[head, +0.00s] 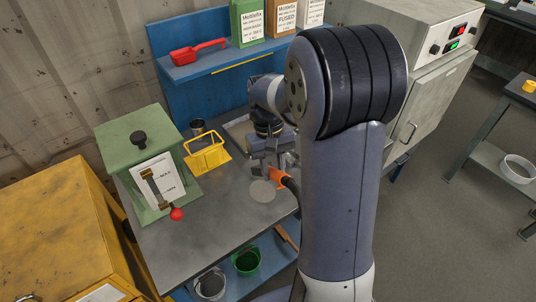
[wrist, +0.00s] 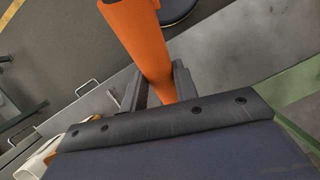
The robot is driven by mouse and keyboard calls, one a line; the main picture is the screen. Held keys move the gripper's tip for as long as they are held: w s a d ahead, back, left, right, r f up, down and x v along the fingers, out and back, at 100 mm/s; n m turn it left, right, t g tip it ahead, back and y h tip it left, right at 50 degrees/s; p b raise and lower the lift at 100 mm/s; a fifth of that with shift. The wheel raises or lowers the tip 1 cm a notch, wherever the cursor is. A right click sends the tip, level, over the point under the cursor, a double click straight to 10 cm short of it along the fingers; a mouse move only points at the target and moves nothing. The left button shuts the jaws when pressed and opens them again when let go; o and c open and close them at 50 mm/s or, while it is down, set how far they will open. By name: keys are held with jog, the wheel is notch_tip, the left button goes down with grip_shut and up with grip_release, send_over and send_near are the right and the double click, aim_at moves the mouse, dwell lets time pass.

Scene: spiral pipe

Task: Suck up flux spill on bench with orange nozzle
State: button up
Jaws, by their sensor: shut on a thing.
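The flux spill appears as a pale grey, roughly round patch (head: 262,192) on the grey metal bench (head: 205,235), near its right front side. My gripper (head: 270,163) is just behind and above the patch. It is shut on the orange nozzle (head: 277,177), whose dark hose end runs down to the right behind my arm. In the wrist view, the orange nozzle (wrist: 143,40) runs up between the two grey fingers (wrist: 154,88). The nozzle's tip is close to the spill; I cannot tell whether it touches the bench.
A blue shelf (head: 225,60) carries a red scoop (head: 197,52) and several boxes. The bench front is clear.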

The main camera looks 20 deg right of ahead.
jog(key=shift+s+f, duration=0.15)
jog(key=shift+f, duration=0.1)
jog(key=shift+w+a+f+b, duration=0.65)
jog(key=shift+a+f+b, duration=0.6)
jog(key=shift+f+b, duration=2.45)
notch_tip(320, 180, up, 10)
jog(key=s+p, duration=0.1)
jog(key=p, duration=0.7)
jog(key=shift+d+p, duration=0.15)
jog(key=shift+p, duration=0.2)
jog(key=shift+f, duration=0.1)
